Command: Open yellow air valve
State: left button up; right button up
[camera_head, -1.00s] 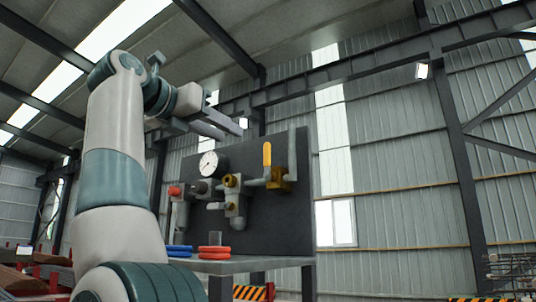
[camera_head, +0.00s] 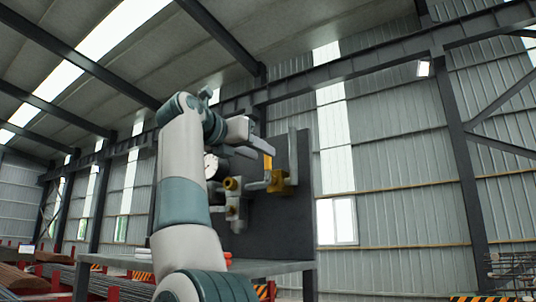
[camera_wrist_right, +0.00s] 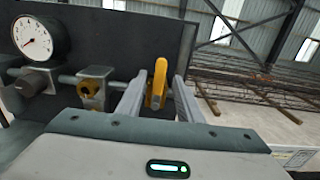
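The yellow air valve has a long yellow handle (camera_head: 267,162) standing upright over a brass-yellow body (camera_head: 280,181) on a pipe in front of a dark panel. My right gripper (camera_head: 258,147) is at the upper part of the handle and partly covers it. In the right wrist view the handle (camera_wrist_right: 157,82) stands between the two spread fingers of my right gripper (camera_wrist_right: 158,98). Gaps show beside the handle, so the fingers are open and not closed on it. Whether one finger touches it I cannot tell. My left gripper is not in view.
A pressure gauge (camera_wrist_right: 32,37) and a second yellow-topped fitting (camera_wrist_right: 90,88) sit left of the valve on the pipe. The dark panel (camera_head: 290,225) stands behind, on a grey table (camera_head: 270,267). Free space lies right of the panel.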

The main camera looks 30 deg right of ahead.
aim_at(268, 169)
jog(key=p+x, duration=0.1)
jog(key=x, duration=0.4)
jog(key=shift+a, duration=0.1)
grip_shut()
